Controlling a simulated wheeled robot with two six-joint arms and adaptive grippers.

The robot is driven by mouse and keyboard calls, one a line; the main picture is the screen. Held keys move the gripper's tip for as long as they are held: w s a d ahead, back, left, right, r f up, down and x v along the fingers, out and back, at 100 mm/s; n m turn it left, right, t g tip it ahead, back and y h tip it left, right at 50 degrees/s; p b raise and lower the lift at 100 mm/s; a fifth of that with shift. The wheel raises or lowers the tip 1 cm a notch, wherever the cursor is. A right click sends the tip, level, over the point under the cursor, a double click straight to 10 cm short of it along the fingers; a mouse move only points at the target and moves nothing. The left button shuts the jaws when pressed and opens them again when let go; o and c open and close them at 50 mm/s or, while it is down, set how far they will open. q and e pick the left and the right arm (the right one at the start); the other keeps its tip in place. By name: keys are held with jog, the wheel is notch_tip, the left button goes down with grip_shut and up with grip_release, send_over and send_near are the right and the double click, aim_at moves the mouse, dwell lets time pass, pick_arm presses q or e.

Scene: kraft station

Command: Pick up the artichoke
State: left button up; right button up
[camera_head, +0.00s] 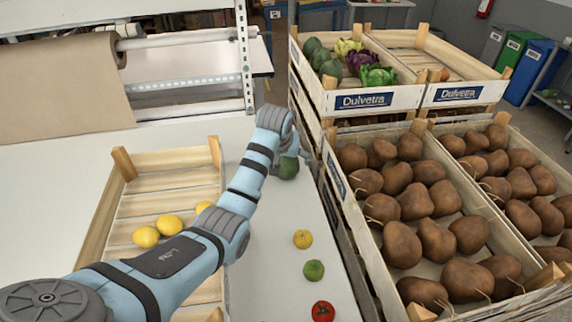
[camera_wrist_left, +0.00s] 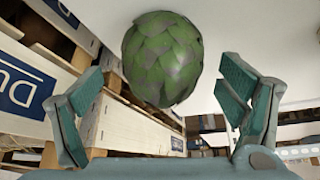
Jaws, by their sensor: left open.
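The green artichoke (camera_head: 288,168) is on the white table near its right edge, partly covered by my left gripper (camera_head: 298,152). In the left wrist view the artichoke (camera_wrist_left: 163,60) shows large, with overlapping green and greyish scales. My left gripper is open, one finger on each side of the artichoke in that picture, with a visible gap on both sides. I cannot tell how deep the artichoke lies between the fingers. My right gripper is not in view.
A wooden crate (camera_head: 117,188) with lemons (camera_head: 146,237) stands to the left. A yellow fruit (camera_head: 303,239), a lime (camera_head: 314,270) and a tomato (camera_head: 322,311) lie on the table. Crates of brown root vegetables (camera_head: 437,242) stand close on the right. A paper roll (camera_head: 60,85) is behind.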

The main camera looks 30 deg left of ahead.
pick_arm(q)
jog(key=shift+x, duration=1.1)
jog(key=shift+s, duration=0.2)
jog(key=c, duration=1.4)
jog(key=shift+r, duration=0.15)
